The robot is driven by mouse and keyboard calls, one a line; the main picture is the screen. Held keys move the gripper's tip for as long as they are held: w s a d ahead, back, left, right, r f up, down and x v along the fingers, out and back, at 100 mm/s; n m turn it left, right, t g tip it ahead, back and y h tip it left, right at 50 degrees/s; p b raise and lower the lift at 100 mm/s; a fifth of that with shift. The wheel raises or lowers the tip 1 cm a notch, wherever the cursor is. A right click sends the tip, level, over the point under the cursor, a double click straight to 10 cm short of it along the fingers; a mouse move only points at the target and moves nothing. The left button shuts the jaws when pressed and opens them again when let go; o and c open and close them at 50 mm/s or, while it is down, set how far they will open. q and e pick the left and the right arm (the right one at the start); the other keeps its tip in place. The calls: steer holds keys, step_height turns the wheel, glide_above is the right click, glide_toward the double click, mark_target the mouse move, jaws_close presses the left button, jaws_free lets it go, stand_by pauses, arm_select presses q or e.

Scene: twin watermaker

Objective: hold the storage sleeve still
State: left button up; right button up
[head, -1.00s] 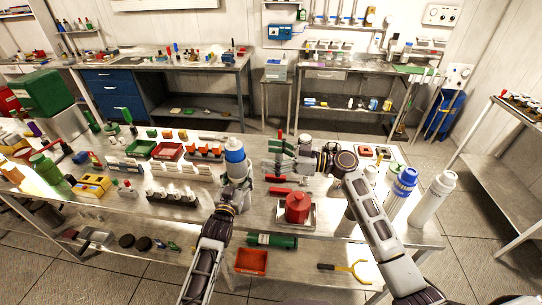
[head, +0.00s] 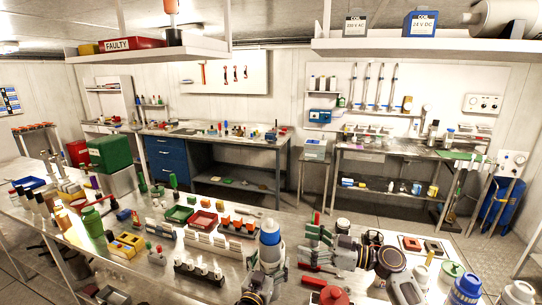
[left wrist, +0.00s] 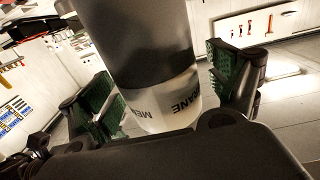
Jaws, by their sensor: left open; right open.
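The storage sleeve (head: 270,254), a pale upright cylinder with a blue and white top, stands at the bench's front middle. In the left wrist view a cylinder (left wrist: 150,50), dark grey above a white band with partly readable lettering "…BRANE", stands between green-padded fingers. My left gripper (head: 265,277) is low at the sleeve, its fingers open on either side; pad contact is not clear. It also shows in the left wrist view (left wrist: 170,92). My right gripper (head: 314,240) is open and empty, to the right of the sleeve and apart from it.
A red lidded object (head: 328,296) and a red handle (head: 318,268) lie near my right arm. Blue-lidded white bottles (head: 465,288) stand at right.

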arm_select(q)
steer(key=v, duration=1.1)
steer(key=shift+s, duration=0.4)
steer(key=shift+a, duration=0.1)
stand_by(0.3)
